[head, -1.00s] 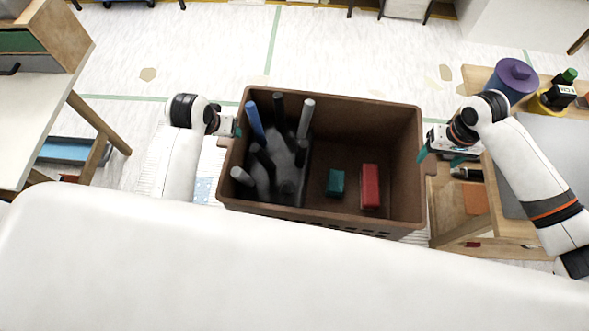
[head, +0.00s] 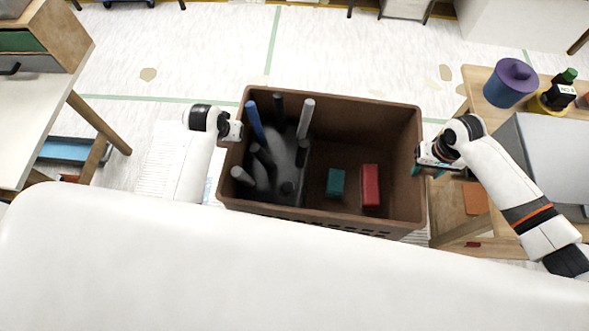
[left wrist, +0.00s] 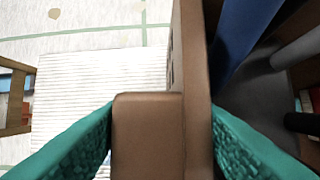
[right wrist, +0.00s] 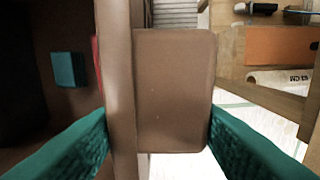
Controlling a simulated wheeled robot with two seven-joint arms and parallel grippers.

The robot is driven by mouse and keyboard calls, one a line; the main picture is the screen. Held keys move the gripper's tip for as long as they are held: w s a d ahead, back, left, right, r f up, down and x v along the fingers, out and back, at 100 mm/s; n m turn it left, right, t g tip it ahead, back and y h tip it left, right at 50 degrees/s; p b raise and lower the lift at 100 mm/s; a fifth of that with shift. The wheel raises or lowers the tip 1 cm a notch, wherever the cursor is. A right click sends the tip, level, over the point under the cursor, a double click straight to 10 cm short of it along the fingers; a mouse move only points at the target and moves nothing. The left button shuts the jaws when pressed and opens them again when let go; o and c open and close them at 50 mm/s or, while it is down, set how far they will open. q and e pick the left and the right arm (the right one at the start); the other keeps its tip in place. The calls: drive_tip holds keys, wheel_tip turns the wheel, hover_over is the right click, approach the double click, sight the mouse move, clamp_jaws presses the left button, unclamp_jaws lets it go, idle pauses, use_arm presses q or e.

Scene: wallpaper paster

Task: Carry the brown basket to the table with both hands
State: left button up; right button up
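The brown basket (head: 330,98) stands in front of me, open at the top. My left gripper (head: 236,131) is at its left rim. In the left wrist view, its teal fingers straddle the left handle tab (left wrist: 146,135) and the basket wall, one finger outside and one inside. My right gripper (head: 424,166) is at the right rim. In the right wrist view, its fingers straddle the right handle tab (right wrist: 175,90) and wall. Both grippers look open, with no clear squeeze on the basket.
The basket holds several dark and blue rods (head: 255,120), a teal block (head: 336,183) and a red block (head: 370,185). A white-topped table (head: 40,110) stands left. Floor beyond the basket is clear.

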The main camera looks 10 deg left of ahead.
use_arm(q)
clamp_jaws()
use_arm(e)
clamp_jaws()
use_arm(q)
drive_tip(key=shift+w+r, duration=0.1)
drive_tip(key=shift+r, duration=0.15)
use_arm(e)
drive_tip(key=shift+w+r, duration=0.1)
drive_tip(key=shift+r, duration=0.2)
